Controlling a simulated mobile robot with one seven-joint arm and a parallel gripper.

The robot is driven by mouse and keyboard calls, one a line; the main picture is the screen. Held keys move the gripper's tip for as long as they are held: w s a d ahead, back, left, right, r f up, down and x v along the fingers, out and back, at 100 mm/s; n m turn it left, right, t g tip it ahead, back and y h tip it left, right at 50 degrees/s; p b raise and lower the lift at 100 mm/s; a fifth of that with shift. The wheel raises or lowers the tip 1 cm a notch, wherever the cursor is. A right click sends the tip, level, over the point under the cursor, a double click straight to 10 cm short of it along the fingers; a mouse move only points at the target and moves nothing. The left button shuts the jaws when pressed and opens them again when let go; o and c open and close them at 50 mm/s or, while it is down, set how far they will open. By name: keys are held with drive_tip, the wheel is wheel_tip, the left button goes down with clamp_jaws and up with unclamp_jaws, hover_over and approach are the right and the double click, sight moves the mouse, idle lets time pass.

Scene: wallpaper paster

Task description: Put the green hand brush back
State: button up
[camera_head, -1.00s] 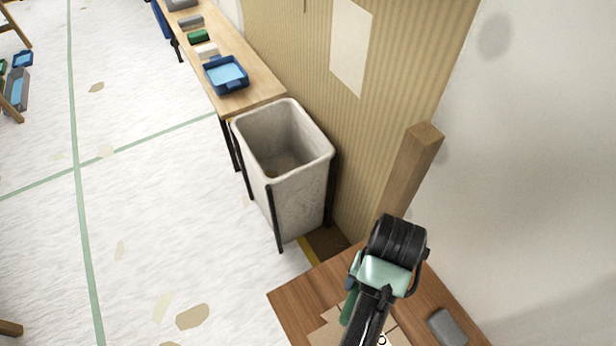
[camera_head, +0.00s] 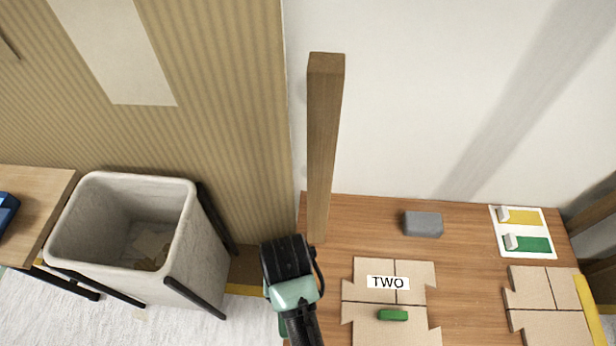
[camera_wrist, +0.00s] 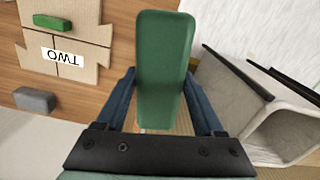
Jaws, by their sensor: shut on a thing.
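The green hand brush (camera_wrist: 165,60) is a long green piece with rounded corners, held between the two blue fingers of my gripper (camera_wrist: 162,92) in the wrist view. In the head view only a sliver of its green (camera_head: 283,326) shows beside my wrist, at the left edge of the wooden table. The gripper's fingers are hidden there. A small green block (camera_head: 393,315) lies on the cardboard marked TWO (camera_head: 360,295). A white card (camera_head: 523,252) at the table's right back shows a yellow and a green brush-like shape.
A wooden post (camera_head: 322,150) stands at the table's (camera_head: 455,290) back left. A grey block (camera_head: 423,224) lies near the wall. A second cardboard piece (camera_head: 535,290) is at right. A grey-white bin (camera_head: 190,235) stands left of the table, with a wooden bench (camera_head: 40,190) beyond.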

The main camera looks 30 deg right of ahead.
drive_tip(key=s+d+f+m+b, duration=0.1)
drive_tip(key=s+d+f+b, duration=0.1)
drive_tip(key=f, duration=0.3)
drive_tip(key=shift+s+d+f+m+b, duration=0.3)
drive_tip(key=shift+s+d+m+b, duration=0.15)
drive_tip(key=shift+d, duration=0.1)
drive_tip(key=shift+f, duration=0.1)
wheel_tip(320, 180, down, 8)
drive_tip(key=b, duration=0.2)
drive_tip(key=shift+a+b, duration=0.1)
drive_tip(key=shift+b, duration=0.2)
drive_tip(key=shift+f, duration=0.75)
drive_tip(key=shift+f, duration=0.2)
drive_tip(key=o, duration=1.4)
